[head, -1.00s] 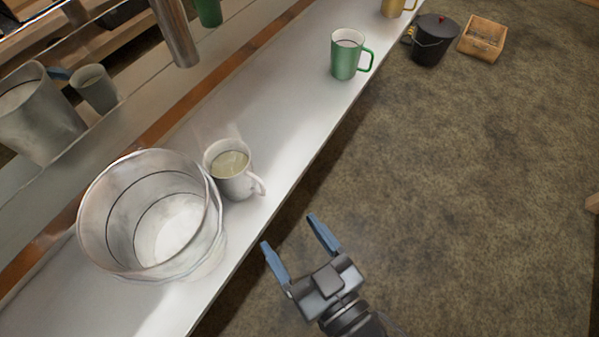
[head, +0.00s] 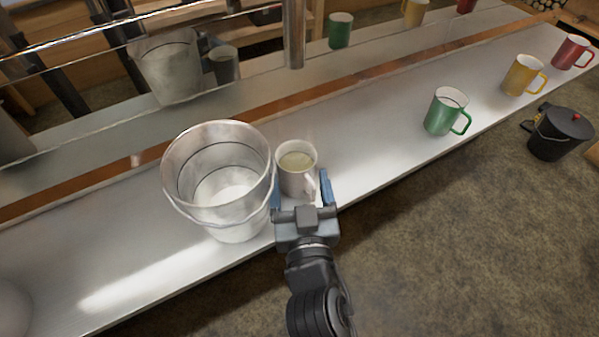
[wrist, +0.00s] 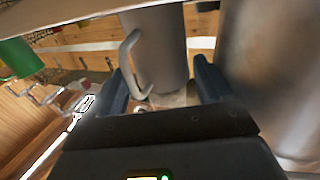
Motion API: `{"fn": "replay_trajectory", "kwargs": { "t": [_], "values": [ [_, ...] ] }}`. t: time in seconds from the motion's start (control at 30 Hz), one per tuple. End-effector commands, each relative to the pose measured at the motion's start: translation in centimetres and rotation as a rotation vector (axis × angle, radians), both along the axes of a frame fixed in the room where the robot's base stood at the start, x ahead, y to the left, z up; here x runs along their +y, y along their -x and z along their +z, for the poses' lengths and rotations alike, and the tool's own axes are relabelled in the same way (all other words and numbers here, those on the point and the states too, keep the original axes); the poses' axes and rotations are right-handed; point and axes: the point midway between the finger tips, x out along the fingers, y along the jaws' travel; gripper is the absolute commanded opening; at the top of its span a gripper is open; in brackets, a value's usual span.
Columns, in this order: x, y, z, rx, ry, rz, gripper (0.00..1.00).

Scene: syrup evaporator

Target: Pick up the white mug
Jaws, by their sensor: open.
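The white mug (head: 297,171) stands upright on the pale shelf, right beside a metal bucket. It holds a yellowish liquid, and its handle points toward the front right. My gripper (head: 300,188) is open at the mug, with one blue finger on each side of it in the head view. In the wrist view the mug (wrist: 157,45) shows between the two fingers (wrist: 163,82), with its handle on the left. I cannot tell whether the fingers touch it.
The metal bucket (head: 222,212) stands close on the left of my gripper. A green mug (head: 441,112), a yellow mug (head: 521,76) and a red mug (head: 571,53) stand farther right along the shelf (head: 375,155). A black lidded pot (head: 560,135) is beyond its front edge.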

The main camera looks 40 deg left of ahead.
Motion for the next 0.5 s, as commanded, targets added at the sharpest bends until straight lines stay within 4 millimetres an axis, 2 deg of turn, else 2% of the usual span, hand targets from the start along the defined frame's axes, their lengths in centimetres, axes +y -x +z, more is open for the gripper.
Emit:
{"fn": "replay_trajectory", "kwargs": {
  "t": [0.2,0.5],
  "values": [
    [1.8,-1.9,0.0,-0.001,0.001,0.000,0.79],
    [2.0,-2.1,0.0,0.001,-0.001,0.000,0.78]
  ]
}}
